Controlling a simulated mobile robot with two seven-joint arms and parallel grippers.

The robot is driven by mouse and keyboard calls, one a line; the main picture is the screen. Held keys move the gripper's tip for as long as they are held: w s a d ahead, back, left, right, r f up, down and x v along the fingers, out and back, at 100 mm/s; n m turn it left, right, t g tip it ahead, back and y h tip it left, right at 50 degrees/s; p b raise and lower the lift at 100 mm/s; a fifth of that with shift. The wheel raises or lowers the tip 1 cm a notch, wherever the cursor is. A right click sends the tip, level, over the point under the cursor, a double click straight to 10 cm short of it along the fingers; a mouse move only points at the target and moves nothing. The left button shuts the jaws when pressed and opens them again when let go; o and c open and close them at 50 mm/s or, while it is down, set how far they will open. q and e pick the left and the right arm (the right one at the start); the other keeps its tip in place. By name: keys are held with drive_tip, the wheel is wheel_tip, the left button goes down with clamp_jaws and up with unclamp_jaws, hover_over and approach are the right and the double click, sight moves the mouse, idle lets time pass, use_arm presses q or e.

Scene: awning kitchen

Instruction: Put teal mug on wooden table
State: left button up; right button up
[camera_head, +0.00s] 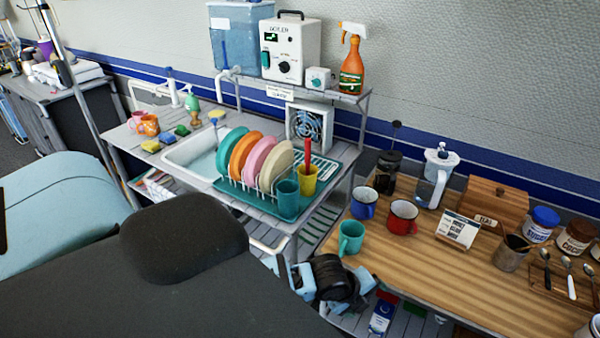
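The teal mug (351,237) is upright at the left edge of the wooden table (455,280), its handle toward the lower left. I cannot tell whether its base rests fully on the wood. My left gripper (340,276), light blue and black, is just below and in front of the mug, beside the table's edge. Its fingers are not clear, so I cannot tell whether it is open or touches the mug. A similar teal cup (286,198) stands at the dish rack. My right gripper is not in view.
A blue mug (363,205) and a red mug (402,217) stand behind the teal mug. A small sign (458,229), a wooden box (494,200) and jars (541,223) are farther right. The table's front middle is clear. The sink counter (225,192) with plates is left.

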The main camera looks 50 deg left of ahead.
use_arm(q)
drive_tip(key=s+f+n+t, duration=0.1)
drive_tip(key=s+f+n, duration=0.1)
drive_tip(key=s+n, duration=0.4)
drive_tip(key=s+f+n+t, duration=0.1)
drive_tip(key=s+f+n, duration=0.2)
drive_tip(key=s+n, duration=0.4)
drive_tip(key=s+f+n+t+y, duration=0.1)
drive_tip(key=s+f+n, duration=0.2)
drive_tip(key=s+n, duration=0.4)
drive_tip(key=shift+s, duration=1.2)
